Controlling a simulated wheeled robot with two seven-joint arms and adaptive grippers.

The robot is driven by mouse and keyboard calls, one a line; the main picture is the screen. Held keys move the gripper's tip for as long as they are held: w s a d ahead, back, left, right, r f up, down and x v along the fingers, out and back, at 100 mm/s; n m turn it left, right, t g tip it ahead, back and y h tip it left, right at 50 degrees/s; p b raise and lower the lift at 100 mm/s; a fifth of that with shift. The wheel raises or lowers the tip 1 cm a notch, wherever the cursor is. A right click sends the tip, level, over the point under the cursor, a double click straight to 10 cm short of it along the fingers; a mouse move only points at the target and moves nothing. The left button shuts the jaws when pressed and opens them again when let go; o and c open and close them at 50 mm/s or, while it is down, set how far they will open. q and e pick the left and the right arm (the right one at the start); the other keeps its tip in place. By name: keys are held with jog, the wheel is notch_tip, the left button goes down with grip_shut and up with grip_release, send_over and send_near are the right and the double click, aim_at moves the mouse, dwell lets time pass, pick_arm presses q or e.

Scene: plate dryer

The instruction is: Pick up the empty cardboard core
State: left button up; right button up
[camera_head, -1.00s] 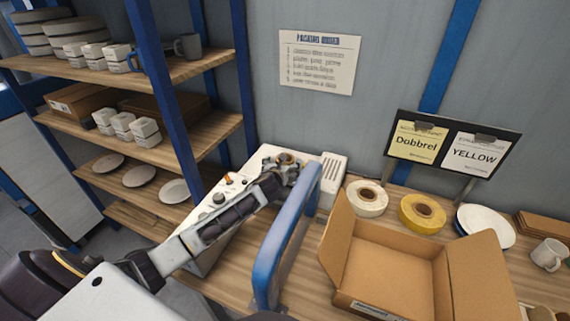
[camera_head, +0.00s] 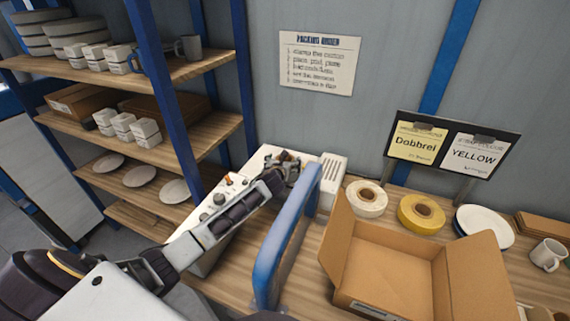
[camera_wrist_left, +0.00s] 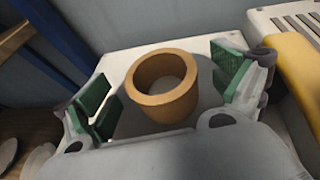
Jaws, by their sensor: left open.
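The empty cardboard core (camera_wrist_left: 162,107) is a short, hollow, orange-brown tube standing upright on the white machine top in the left wrist view. My left gripper (camera_head: 288,165) is over the far end of that machine in the head view. Its green-padded fingers are open, one on each side of the core, with gaps still showing at both sides. In the head view the core is mostly hidden by the gripper. My right gripper is not in view.
The white machine (camera_head: 237,187) has knobs on top and a vented block (camera_head: 333,171) at its right. A blue curved bar (camera_head: 285,235) rises in front. An open cardboard box (camera_head: 395,270), a white tape roll (camera_head: 367,199) and a yellow roll (camera_head: 421,213) are to the right.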

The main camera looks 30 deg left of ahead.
pick_arm(q)
jog(key=shift+x, duration=1)
jog(key=c, duration=1)
jog(key=shift+r, duration=5)
